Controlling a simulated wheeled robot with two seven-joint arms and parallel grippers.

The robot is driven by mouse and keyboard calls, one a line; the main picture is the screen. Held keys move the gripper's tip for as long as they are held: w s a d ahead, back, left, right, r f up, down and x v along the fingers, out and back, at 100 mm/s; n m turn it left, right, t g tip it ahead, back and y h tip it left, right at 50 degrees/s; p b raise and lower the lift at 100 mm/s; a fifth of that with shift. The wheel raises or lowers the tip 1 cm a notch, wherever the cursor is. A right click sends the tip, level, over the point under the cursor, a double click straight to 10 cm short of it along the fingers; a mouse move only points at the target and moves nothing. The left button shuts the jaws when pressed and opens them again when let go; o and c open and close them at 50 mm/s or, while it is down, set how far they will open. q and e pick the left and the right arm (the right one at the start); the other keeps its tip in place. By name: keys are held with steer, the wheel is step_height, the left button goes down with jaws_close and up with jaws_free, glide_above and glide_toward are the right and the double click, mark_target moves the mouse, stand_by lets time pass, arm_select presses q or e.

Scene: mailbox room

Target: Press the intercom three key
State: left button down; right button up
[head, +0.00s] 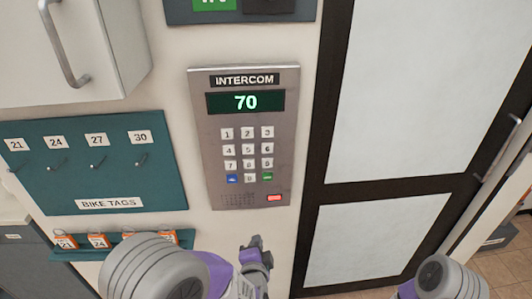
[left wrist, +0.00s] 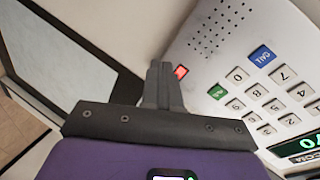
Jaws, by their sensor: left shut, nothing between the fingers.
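The intercom (head: 291,150) is a grey metal wall panel with a green display (head: 245,102) reading 70. Its three key (head: 267,132) is white, at the right end of the top key row. In the left wrist view the intercom (left wrist: 205,45) is turned, and the three key (left wrist: 265,129) shows at lower right. My left gripper (head: 256,243) is shut and empty, below the intercom's lower edge in the head view. In the left wrist view its fingertips (left wrist: 160,66) appear beside the red light, apart from the keys. My right gripper is out of view; only part of my right arm shows.
A teal bike tags board (head: 140,180) with hooks hangs left of the intercom, above a small shelf of orange tags (head: 98,240). A white cabinet (head: 115,60) is at upper left. A dark-framed door (head: 335,190) stands to the right.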

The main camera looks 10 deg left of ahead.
arm_select(q)
step_height(320, 180, down, 13)
steer(key=s+a+n+g+h, duration=0.1)
steer(key=s+n+g, duration=0.1)
steer(key=n+g, duration=0.2)
steer(key=s+d+f+n+g+h, duration=0.2)
steer(key=s+f+n+g+h, duration=0.3)
steer(key=s+f+n+g, duration=0.4)
steer(key=s+f+n, duration=0.2)
steer(key=s+f, duration=0.5)
steer(key=s, duration=0.1)
steer(key=shift+s+d+f+g, duration=0.2)
steer(key=shift+s+f+g, duration=0.05)
steer(key=shift+g, duration=0.05)
